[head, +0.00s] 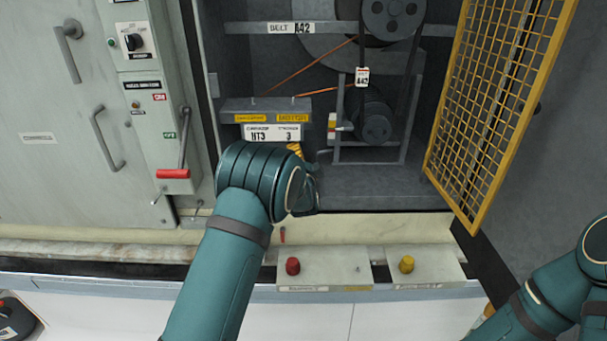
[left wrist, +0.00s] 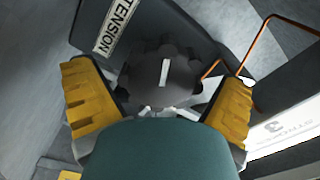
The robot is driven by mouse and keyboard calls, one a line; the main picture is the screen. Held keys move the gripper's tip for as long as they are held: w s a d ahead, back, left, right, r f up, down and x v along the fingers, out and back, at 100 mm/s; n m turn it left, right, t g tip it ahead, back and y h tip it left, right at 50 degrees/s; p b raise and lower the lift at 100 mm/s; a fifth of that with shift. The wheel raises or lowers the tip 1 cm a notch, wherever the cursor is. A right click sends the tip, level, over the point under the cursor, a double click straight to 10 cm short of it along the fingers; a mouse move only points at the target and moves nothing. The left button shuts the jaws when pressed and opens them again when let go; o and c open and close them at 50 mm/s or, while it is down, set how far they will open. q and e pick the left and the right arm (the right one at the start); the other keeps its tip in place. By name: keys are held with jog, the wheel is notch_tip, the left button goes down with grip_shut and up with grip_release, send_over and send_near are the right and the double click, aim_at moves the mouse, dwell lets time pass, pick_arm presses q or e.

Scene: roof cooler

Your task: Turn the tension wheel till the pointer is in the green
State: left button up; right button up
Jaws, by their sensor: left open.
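The tension wheel (left wrist: 165,78) is a dark lobed knob with a white mark, beside a TENSION label (left wrist: 115,22) in the left wrist view. My left gripper (left wrist: 158,80) is open, with a yellow-padded finger on each side of the wheel. I see no clear grip on it, and cannot tell how deep the fingers reach. In the head view my left wrist (head: 262,182) covers the wheel and most of the gripper. A small plate with coloured bands (head: 331,125) stands beside the lower pulley; I cannot make out a pointer on it. My right gripper is out of view.
The cabinet holds a belt drive with an upper pulley (head: 392,15) and a lower pulley (head: 376,128). A yellow mesh guard (head: 500,100) stands open at right. A red-handled lever (head: 173,174) is at left. Red (head: 292,266) and yellow (head: 406,264) buttons sit below the opening.

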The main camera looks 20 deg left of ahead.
pick_arm(q)
jog(key=v, duration=1)
jog(key=shift+s, duration=0.1)
jog(key=s+d+f+n+g+h, duration=0.1)
jog(key=s+f+n+g+h, duration=0.2)
jog(key=s+f, duration=0.45)
jog(key=s+d+f+n+g+h, duration=0.15)
jog(key=s+f+g, duration=0.3)
jog(key=f, duration=0.65)
jog(key=s+d+f+n+g+h, duration=0.1)
jog(key=s+d+f+n+g, duration=0.1)
jog(key=s, duration=0.5)
jog(key=s+d+f+n+g+h, duration=0.2)
jog(key=s+d+f+g, duration=0.1)
jog(key=s, duration=0.5)
jog(key=s+d+f+n+g+h, duration=0.1)
jog(key=s+d+f+n+g, duration=0.1)
jog(key=s, duration=0.6)
jog(key=shift+s+d+f+g, duration=0.15)
jog(key=shift+s+g, duration=0.05)
jog(key=shift+g, duration=0.55)
jog(key=shift+n+h, duration=0.25)
